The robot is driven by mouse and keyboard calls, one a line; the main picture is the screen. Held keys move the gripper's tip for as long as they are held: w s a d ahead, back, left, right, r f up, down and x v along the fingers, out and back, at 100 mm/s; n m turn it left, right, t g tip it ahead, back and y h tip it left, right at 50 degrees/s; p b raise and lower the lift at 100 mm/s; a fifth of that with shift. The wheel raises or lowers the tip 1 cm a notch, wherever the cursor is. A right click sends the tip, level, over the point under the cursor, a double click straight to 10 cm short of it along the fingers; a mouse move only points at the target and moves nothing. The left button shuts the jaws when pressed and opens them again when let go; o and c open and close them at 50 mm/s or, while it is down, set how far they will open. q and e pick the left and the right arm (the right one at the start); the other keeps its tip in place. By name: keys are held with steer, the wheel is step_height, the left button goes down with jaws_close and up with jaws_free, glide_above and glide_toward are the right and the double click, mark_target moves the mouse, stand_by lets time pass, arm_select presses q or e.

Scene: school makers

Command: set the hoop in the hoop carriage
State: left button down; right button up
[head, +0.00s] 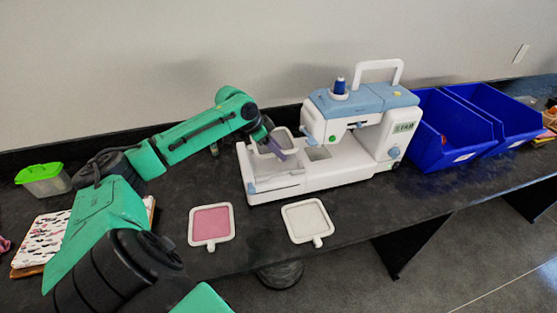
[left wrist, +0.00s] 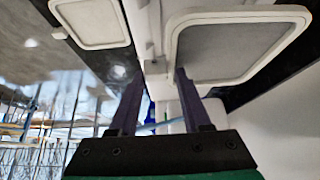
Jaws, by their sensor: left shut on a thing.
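The hoop, a white square frame with grey fabric (left wrist: 235,45), is held by my left gripper (head: 274,149). In the left wrist view the purple fingers (left wrist: 158,100) close around white parts at the hoop's near side; the exact grip is hard to make out. In the head view the hoop is tilted above the left end of the white and blue embroidery machine (head: 345,170), partly hidden by the gripper. The hoop carriage seems to be the white part at the machine's left (head: 272,184); whether the hoop touches it I cannot tell. My right gripper is not in view.
A pink-filled hoop (head: 211,223) and a pale-filled hoop (head: 307,220) lie on the dark table in front of the machine. Blue bins (head: 440,150) stand to its right. A green-lidded box (head: 42,180) and a patterned board (head: 42,238) are at the left.

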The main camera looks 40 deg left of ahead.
arm_select(q)
step_height(320, 180, down, 4)
steer(key=shift+s+a+f+p, duration=0.1)
steer(key=shift+s+f+p, duration=0.05)
steer(key=shift+p, duration=0.15)
steer(key=shift+a+f, duration=0.1)
steer(key=shift+f, duration=0.15)
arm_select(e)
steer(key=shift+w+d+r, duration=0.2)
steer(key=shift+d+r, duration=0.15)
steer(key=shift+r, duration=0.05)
arm_select(q)
steer(key=shift+f, duration=0.1)
steer(key=shift+c, duration=1.8)
jaws_free()
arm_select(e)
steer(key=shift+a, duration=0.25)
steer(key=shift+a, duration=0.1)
